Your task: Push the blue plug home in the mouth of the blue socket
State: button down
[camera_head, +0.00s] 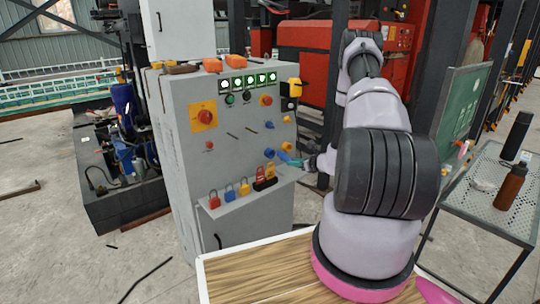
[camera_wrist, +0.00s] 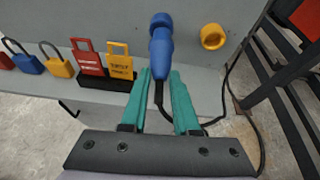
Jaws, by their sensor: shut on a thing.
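The blue plug (camera_wrist: 160,54) sits between the green fingertips of my gripper (camera_wrist: 163,78), which is shut on it. The plug's front end points at the blue socket (camera_wrist: 161,20) on the grey panel face. In the wrist view plug and socket overlap in line, and I cannot tell how deep the plug is in the mouth. A dark cable hangs from the plug's rear between the fingers. In the head view the blue socket (camera_head: 269,153) is left of the small blue plug (camera_head: 284,156) and my gripper (camera_head: 294,162).
A yellow socket (camera_wrist: 213,37) is right of the blue one. Below and left, a shelf (camera_wrist: 205,98) carries several padlocks and a black holder with red and yellow tags (camera_wrist: 119,63). A cable hangs at the right. A perforated table (camera_head: 485,195) with bottles stands further right.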

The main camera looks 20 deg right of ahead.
aim_at(283, 158)
jog(key=shift+w, duration=0.1)
jog(key=shift+w+a+f+m+g+h, duration=0.15)
jog(key=shift+w+a+g, duration=0.15)
jog(key=shift+w, duration=0.2)
jog(key=shift+w+a+f+m+g+h, duration=0.15)
jog(key=shift+w+g, duration=0.15)
jog(key=shift+w, duration=0.2)
jog(key=shift+w+a+f+m+g, duration=0.15)
jog(key=shift+w+a+g, duration=0.15)
jog(key=shift+w, duration=0.2)
jog(key=shift+w+a, duration=0.3)
jog(key=shift+w, duration=0.6)
jog(key=shift+w+a, duration=0.3)
jog(key=shift+w, duration=0.55)
dwell(0.6)
jog(key=c, duration=0.6)
grip_release()
jog(key=v, duration=1)
jog(key=shift+s, duration=0.35)
jog(key=shift+d+r, duration=0.15)
